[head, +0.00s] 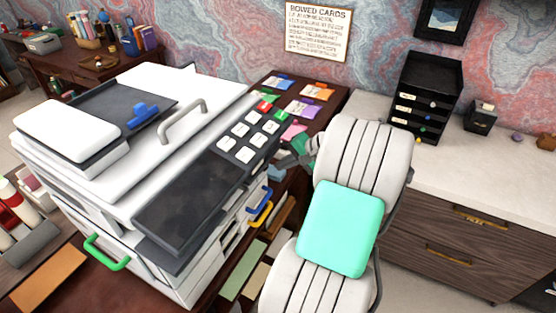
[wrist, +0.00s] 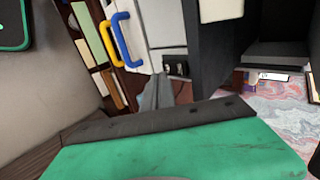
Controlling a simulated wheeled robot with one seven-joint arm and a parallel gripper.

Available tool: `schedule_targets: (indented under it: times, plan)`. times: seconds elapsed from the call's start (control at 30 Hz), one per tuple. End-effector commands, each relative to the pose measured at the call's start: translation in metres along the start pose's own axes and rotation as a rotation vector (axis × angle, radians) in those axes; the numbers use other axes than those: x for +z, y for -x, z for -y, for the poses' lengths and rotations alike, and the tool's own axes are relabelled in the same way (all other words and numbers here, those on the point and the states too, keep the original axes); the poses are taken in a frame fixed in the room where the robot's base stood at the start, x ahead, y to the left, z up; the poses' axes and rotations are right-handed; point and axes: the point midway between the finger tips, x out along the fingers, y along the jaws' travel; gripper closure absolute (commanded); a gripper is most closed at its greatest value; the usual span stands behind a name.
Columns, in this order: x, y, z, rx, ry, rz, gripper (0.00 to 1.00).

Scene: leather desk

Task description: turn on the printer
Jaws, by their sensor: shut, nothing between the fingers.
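The printer (head: 75,185) is a large white machine at the left of the head view. Its dark control panel (head: 212,165) slopes at the right side, with several white buttons, a red button (head: 264,106) and a green button (head: 281,115) at the far end. My gripper (head: 291,155) is just right of the button end, partly hidden by my own arm. In the wrist view my gripper's grey fingers (wrist: 156,92) are shut and empty, in front of the printer's side (wrist: 161,30). I cannot tell whether they touch it. The buttons are not clear in the wrist view.
Blue (wrist: 121,40) and yellow (wrist: 108,45) drawer handles stick out from the printer's side. Colored packets (head: 309,108) lie on the dark desk behind the panel. A black tray stack (head: 425,98) stands on the pale cabinet top (head: 485,155) at right, which has clear room.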

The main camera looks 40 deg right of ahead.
Motion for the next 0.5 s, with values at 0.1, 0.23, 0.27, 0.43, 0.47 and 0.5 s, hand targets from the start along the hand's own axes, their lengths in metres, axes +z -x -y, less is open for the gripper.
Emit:
schedule_targets:
  times: [0.1, 0.23, 0.27, 0.43, 0.47, 0.5]
  plan:
    - [-0.002, 0.026, -0.003, 0.0, 0.003, -0.006, 1.0]
    - [-0.002, 0.059, -0.002, 0.001, 0.003, -0.004, 1.0]
    - [-0.002, 0.066, -0.001, 0.0, 0.002, -0.004, 1.0]
    - [-0.001, 0.095, 0.001, 0.0, 0.002, -0.001, 1.0]
    - [-0.001, 0.098, 0.001, 0.0, 0.002, -0.001, 1.0]
    - [-0.001, 0.101, 0.001, 0.0, 0.002, -0.001, 1.0]
